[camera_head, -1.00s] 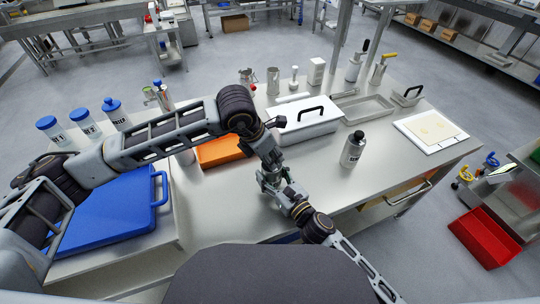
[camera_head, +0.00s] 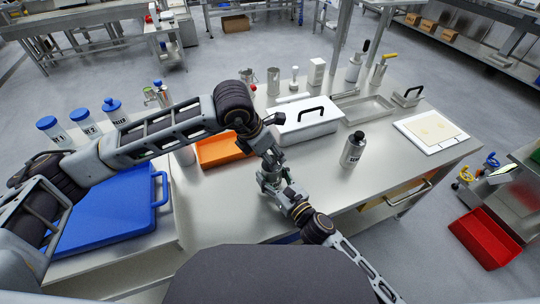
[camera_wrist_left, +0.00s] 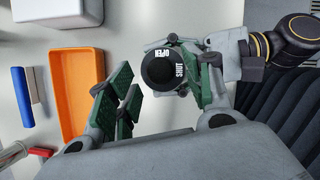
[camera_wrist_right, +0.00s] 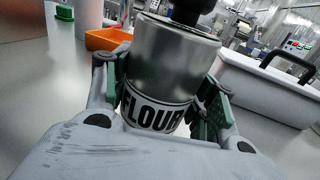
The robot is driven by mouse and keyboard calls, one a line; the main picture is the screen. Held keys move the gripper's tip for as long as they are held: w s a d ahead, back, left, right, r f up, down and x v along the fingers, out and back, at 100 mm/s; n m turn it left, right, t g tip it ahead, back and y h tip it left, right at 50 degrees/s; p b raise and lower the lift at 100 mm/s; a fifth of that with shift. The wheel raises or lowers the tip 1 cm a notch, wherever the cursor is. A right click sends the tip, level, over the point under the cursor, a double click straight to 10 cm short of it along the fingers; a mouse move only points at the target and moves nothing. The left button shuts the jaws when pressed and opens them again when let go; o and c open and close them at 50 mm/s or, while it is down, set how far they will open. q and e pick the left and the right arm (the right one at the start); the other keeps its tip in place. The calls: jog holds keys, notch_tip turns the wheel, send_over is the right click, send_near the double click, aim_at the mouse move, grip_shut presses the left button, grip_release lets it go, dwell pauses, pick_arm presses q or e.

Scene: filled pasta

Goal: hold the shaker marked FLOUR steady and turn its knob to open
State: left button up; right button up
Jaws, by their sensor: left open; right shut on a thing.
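The FLOUR shaker is a metal cylinder (camera_wrist_right: 170,65) with a white label, upright in the right wrist view. My right gripper (camera_wrist_right: 165,100) is shut on its body, with green pads on both sides. Its black knob (camera_wrist_left: 168,70) shows from above in the left wrist view, with the words OPEN and SHUT in white. My left gripper (camera_wrist_left: 165,92) is open above the shaker. The knob lies between its fingers, nearer the right-hand one; I cannot tell whether that finger touches it. In the head view my arms mostly hide the shaker.
A second black-capped shaker (camera_head: 353,150) stands to the right. An orange tray (camera_head: 215,152) and a white lidded box (camera_head: 304,122) are behind my grippers. A blue case (camera_head: 110,212) lies at left. The bench front between gripper and second shaker is clear.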

pick_arm(q)
jog(key=v, duration=1)
jog(key=shift+a+r, duration=0.15)
jog(key=shift+r, duration=0.05)
pick_arm(e)
jog(key=o, duration=1.3)
jog(key=shift+s+d, duration=0.1)
jog(key=shift+v, duration=5.85)
pick_arm(q)
jog(key=shift+s, duration=0.1)
pick_arm(e)
jog(key=shift+s, duration=0.15)
